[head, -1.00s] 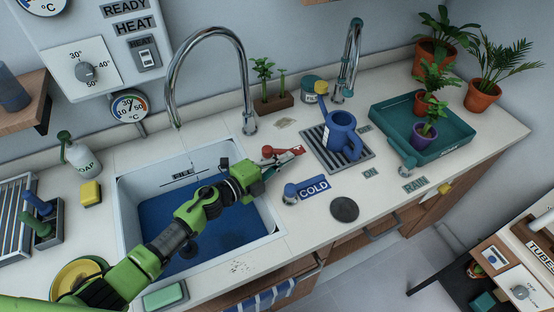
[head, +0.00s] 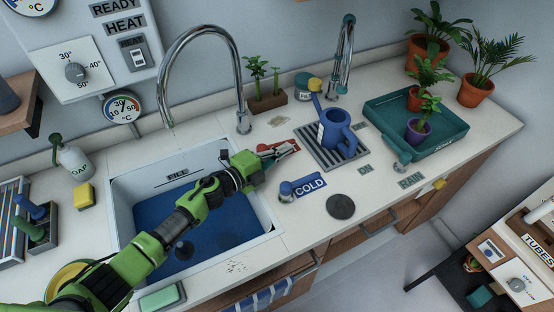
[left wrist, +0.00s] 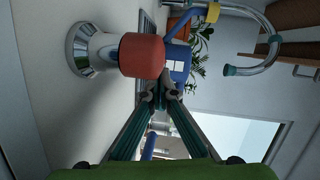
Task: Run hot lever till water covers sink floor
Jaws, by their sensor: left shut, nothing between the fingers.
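The red hot lever (head: 270,147) stands at the back right corner of the white sink (head: 125,212); in the left wrist view its red handle (left wrist: 142,55) and chrome base show close up. My left gripper (head: 294,148) is shut and empty, with its fingertips beside the lever; I cannot tell whether they touch it. In the left wrist view the fingertips (left wrist: 161,92) point just past the handle. Blue water (head: 215,232) spans the visible sink floor, partly hidden by my arm. The chrome spout (head: 168,110) arches above the sink; I see no stream below it. My right gripper is out of view.
The blue cold lever (head: 287,188) and a dark round disc (head: 341,206) lie to the right. A blue watering can (head: 337,133) stands on a grate, with a teal plant tray (head: 450,142) beyond. A soap bottle (head: 72,157) and yellow sponge (head: 85,195) are left of the sink.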

